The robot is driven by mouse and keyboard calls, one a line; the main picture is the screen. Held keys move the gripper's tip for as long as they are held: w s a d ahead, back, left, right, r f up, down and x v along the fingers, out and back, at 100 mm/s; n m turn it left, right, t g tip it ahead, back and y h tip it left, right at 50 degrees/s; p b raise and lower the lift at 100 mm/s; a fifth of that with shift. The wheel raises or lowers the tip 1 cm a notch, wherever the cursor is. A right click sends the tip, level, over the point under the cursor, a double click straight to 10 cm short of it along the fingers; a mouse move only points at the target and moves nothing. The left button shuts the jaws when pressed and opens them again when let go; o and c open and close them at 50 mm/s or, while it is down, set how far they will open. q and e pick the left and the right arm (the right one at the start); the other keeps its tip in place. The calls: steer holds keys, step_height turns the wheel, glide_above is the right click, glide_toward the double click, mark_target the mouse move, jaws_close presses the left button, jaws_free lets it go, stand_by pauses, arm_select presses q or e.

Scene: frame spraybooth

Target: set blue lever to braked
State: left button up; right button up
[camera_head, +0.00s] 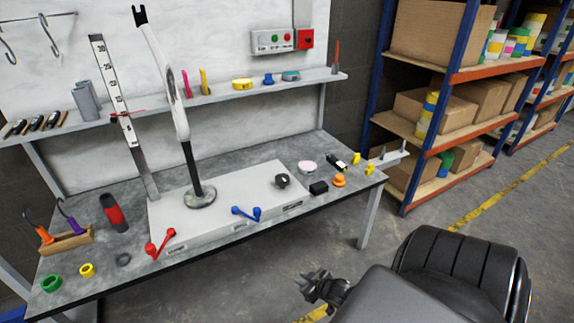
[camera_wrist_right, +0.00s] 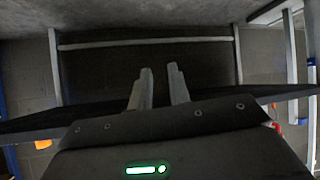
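The blue lever (camera_head: 247,213) is on the front part of the light panel on the workbench, in the head view. It looks like a short V-shaped bar with a round knob end, lying low over the panel. Small labels beside it are too small to read. My right gripper (camera_head: 313,283) is in front of the bench and below its top, well apart from the lever. In the right wrist view its two fingers (camera_wrist_right: 160,72) stand apart with nothing between them. The lever does not show in that view. My left gripper is out of view.
A red lever (camera_head: 160,243) sits left of the blue one. A black knob (camera_head: 282,181) and a black block (camera_head: 318,188) are to the right. A tall white-and-black post (camera_head: 180,110) rises behind. Shelves (camera_head: 470,75) stand at right; floor before the bench is open.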

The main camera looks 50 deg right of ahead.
steer(key=shift+t, duration=0.9)
steer(key=w+d+r+b, duration=0.1)
steer(key=w+d, duration=0.1)
steer(key=w+d+r, duration=0.1)
steer(key=d+r, duration=0.1)
steer(key=d, duration=0.1)
steer(key=w+d+r+b, duration=0.1)
steer(key=w+d+r, duration=0.1)
steer(key=shift+w+d+r+b, duration=0.25)
steer(key=shift+w+d+b, duration=0.05)
steer(key=shift+w, duration=0.05)
jaws_close()
steer(key=w+r+m+t+y+b, duration=0.1)
steer(key=w+r+m+t+y, duration=0.1)
steer(key=r+m, duration=0.5)
steer(key=w+r+m+t+y+b, duration=0.1)
steer(key=w+r+m+t+y, duration=0.1)
steer(key=w+r+m+y, duration=0.2)
step_height(320, 180, up, 7)
steer(key=m, duration=0.3)
steer(key=shift+w+a+t+y, duration=0.15)
steer(key=shift+a+t+y, duration=0.15)
steer(key=shift+a, duration=0.05)
